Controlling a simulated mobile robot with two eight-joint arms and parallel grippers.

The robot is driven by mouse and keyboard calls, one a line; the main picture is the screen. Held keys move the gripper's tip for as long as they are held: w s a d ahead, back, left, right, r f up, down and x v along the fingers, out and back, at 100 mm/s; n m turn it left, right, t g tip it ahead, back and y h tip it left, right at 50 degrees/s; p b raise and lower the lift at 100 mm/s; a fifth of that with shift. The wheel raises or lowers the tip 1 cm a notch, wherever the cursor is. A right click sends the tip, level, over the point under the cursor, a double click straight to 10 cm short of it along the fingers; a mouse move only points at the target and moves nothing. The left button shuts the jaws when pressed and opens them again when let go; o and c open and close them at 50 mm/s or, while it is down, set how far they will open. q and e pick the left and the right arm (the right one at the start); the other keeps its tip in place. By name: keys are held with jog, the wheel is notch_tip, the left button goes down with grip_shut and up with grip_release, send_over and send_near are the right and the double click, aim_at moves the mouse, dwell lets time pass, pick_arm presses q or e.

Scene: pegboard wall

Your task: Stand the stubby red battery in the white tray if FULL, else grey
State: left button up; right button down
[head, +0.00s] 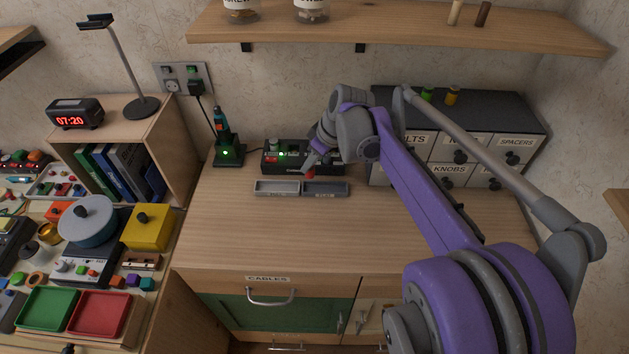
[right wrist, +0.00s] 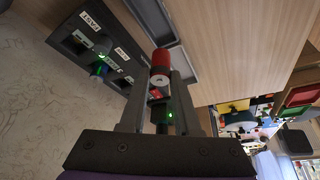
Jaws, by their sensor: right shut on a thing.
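My right gripper (head: 313,165) is shut on the red battery (head: 310,174), which also shows between the fingers in the right wrist view (right wrist: 160,62). The white tray (head: 277,193) looks light grey and lies on the bench in front of the box. The darker grey tray (head: 326,193) adjoins it on the right. My left gripper is out of view.
A screwdriver in a stand (head: 228,152) is left of the box. Labelled drawers (head: 455,148) stand at the right, behind my right arm. A shelf (head: 400,28) hangs above. The bench front (head: 280,232) is clear.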

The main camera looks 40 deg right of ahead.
aim_at(313, 177)
notch_tip(313, 177, down, 6)
jog(key=shift+r, duration=0.15)
dwell(0.3)
jog(key=shift+b, duration=0.35)
jog(key=c, duration=0.6)
grip_release()
jog(key=shift+s+r, duration=0.1)
jog(key=shift+r, duration=0.15)
jog(key=p+v, duration=0.1)
jog(key=v, duration=1)
jog(key=shift+s+r, duration=0.1)
jog(key=shift+r, duration=0.2)
